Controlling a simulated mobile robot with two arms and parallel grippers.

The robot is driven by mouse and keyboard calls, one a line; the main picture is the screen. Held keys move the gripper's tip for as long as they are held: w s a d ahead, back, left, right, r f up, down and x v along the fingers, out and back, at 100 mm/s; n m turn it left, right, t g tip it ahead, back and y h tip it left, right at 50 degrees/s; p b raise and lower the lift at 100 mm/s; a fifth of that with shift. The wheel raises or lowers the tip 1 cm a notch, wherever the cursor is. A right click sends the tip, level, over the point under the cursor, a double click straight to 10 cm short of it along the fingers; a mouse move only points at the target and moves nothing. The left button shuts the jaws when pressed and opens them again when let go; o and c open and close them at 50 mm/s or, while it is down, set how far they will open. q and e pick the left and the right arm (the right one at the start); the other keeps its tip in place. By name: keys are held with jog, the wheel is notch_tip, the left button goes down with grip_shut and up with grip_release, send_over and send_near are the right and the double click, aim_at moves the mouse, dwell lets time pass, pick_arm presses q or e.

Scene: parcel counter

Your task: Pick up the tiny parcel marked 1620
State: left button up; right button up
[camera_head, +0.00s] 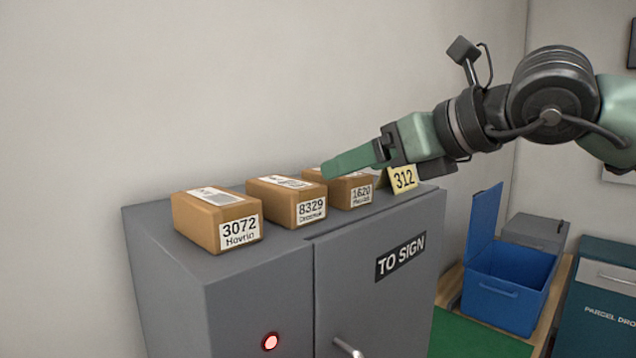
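The tiny parcel marked 1620 (351,194) is a small brown box with a white label on its front. It sits on top of the grey cabinet, third in a row. My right gripper (330,171) reaches in from the right, with its fingers at the top of this parcel and covering part of its upper face. Only one finger shows clearly from the side, so I cannot tell whether it is open or touching the parcel. My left gripper is not in view.
Parcels marked 8329 (285,203) and 3072 (215,222) stand to the left on the cabinet (250,290). A yellow 312 card (404,179) stands right of parcel 1620. An open blue bin (504,290) and teal parcel drop box (600,310) are lower right. A wall is behind.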

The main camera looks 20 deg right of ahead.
jog(key=shift+p+x, duration=0.7)
jog(key=shift+x, duration=0.25)
jog(key=x, duration=0.1)
jog(key=p+x, duration=0.1)
jog(key=x, duration=0.2)
jog(key=shift+d+f+p, duration=0.1)
jog(key=shift+d+p, duration=0.2)
jog(key=shift+p, duration=0.05)
jog(key=shift+w+f, duration=0.15)
jog(key=shift+w, duration=0.2)
jog(key=shift+a, duration=0.15)
jog(key=shift+s, duration=0.1)
jog(key=c, duration=1.6)
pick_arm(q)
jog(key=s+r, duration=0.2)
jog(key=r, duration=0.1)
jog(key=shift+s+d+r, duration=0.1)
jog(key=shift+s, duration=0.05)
pick_arm(e)
jog(key=shift+c, duration=0.2)
